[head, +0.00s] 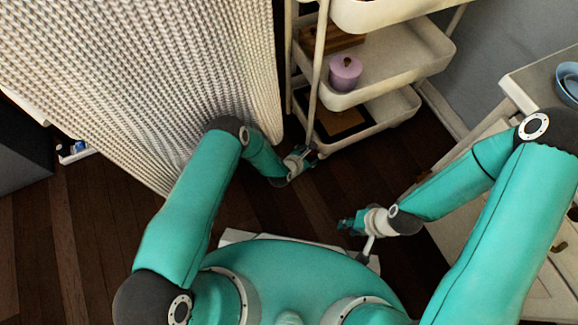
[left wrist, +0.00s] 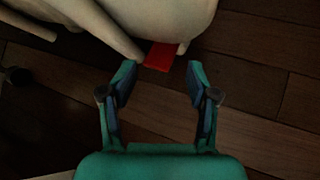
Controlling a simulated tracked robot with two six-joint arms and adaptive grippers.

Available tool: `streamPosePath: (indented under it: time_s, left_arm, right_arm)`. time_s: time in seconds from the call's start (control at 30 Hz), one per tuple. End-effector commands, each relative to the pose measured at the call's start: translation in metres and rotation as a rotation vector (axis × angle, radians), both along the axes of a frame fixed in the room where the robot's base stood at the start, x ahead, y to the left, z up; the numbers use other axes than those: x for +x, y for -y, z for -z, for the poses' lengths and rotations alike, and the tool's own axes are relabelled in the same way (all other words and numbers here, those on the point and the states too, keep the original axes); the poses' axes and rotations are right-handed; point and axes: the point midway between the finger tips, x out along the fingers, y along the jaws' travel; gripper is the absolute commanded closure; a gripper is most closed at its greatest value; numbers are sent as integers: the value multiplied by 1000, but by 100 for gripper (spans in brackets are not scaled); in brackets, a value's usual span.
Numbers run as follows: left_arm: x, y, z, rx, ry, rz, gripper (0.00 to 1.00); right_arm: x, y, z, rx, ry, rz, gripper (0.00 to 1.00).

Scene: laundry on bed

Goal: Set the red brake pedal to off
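The red brake pedal (left wrist: 160,56) shows in the left wrist view as a small flat red tab under the edge of a pale trolley part. My left gripper (left wrist: 158,80) is open and empty, with its two fingertips on either side of the pedal's near end; whether it touches the pedal cannot be told. In the head view my left gripper (head: 308,157) is beside the foot of the white trolley (head: 400,52), and the pedal is not visible there. My right gripper (head: 348,223) hangs over the dark floor, away from the trolley; its finger opening is unclear.
The trolley's shelves hold a lilac jar (head: 345,73) and brown items. A knitted blanket (head: 150,60) hangs at the left. A pale drawer cabinet (head: 520,90) with a blue bowl (head: 568,80) stands at the right. Dark wood floor (head: 330,190) lies open between them.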

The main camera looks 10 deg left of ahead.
Motion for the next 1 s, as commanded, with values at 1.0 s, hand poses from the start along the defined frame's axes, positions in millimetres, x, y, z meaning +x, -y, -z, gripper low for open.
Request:
streamPosePath:
  time_s: [1.0]
  left_arm:
    - [-55, -25, -44, 0, -9, -2, 41]
  right_arm:
    - [0, 0, -65, 0, 0, 0, 69]
